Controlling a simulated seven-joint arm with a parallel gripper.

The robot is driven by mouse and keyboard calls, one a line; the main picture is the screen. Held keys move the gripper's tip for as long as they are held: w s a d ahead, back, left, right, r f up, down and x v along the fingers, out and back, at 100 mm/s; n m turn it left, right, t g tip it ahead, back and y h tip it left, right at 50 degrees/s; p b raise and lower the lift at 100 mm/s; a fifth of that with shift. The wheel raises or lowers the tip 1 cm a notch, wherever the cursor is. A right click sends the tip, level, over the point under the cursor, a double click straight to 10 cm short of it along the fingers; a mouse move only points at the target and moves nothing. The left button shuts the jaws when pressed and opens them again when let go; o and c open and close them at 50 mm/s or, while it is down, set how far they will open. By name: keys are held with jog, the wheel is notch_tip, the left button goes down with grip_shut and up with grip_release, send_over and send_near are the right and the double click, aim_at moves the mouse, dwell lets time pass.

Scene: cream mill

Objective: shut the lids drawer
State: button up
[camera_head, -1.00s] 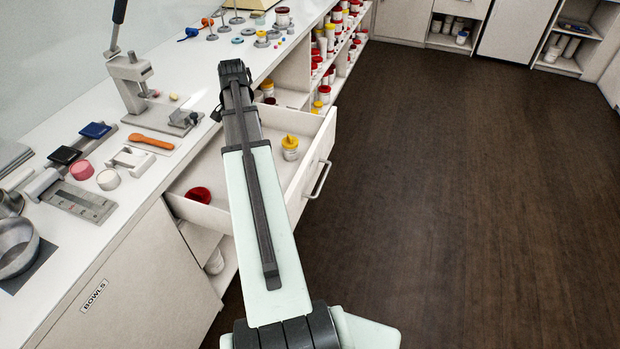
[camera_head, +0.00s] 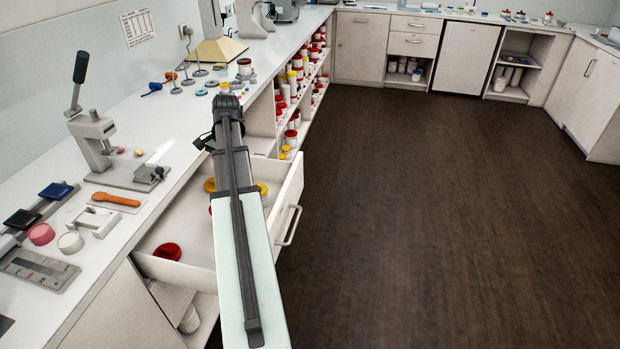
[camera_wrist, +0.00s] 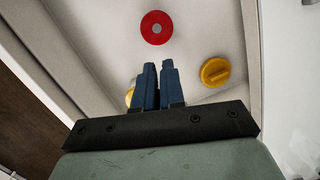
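The lids drawer (camera_head: 297,185) stands pulled out from under the counter in the head view, with a bar handle (camera_head: 290,226) on its front. A red lid (camera_head: 167,251) lies near its left side; yellow items (camera_head: 262,188) show partly behind my arm. In the wrist view my gripper (camera_wrist: 158,66) points into the drawer, its two dark blue fingers close together with nothing visible between them. A red lid (camera_wrist: 157,27) and a yellow lid (camera_wrist: 215,71) lie beyond the fingertips. Another yellow thing is partly hidden behind the left finger. The head view hides the fingers.
The counter above holds a lever press (camera_head: 95,140), an orange spoon (camera_head: 116,199) and small tools. Open shelves (camera_head: 290,110) of red- and yellow-lidded jars stand beyond the drawer. The dark floor (camera_head: 420,200) right of the drawer is clear.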

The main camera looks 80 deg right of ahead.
jog(key=s+d+m+t, duration=0.1)
jog(key=d, duration=0.1)
jog(key=s+d+f+m+t+y, duration=0.1)
jog(key=s+d, duration=0.1)
jog(key=s+d+m+t, duration=0.1)
jog(key=s+d+m, duration=0.1)
jog(key=shift+s+d+f+t+y, duration=0.2)
jog(key=shift+s+d+t+y, duration=0.05)
jog(key=shift+d+t+y, duration=0.05)
grip_shut()
jog(key=s+d+r+m+t+h, duration=0.1)
jog(key=s+d+m+t, duration=0.35)
jog(key=s, duration=0.55)
jog(key=s+d+r+m+t+h, duration=0.1)
jog(key=s+d+m+t, duration=0.4)
jog(key=s, duration=0.6)
jog(key=s+d+r+m+t+h, duration=0.1)
jog(key=s+d+m+t, duration=0.15)
jog(key=s+d, duration=0.55)
send_near(302, 175)
jog(key=w, duration=0.6)
jog(key=shift+w+f, duration=0.25)
jog(key=shift+w, duration=0.15)
jog(key=w, duration=3.4)
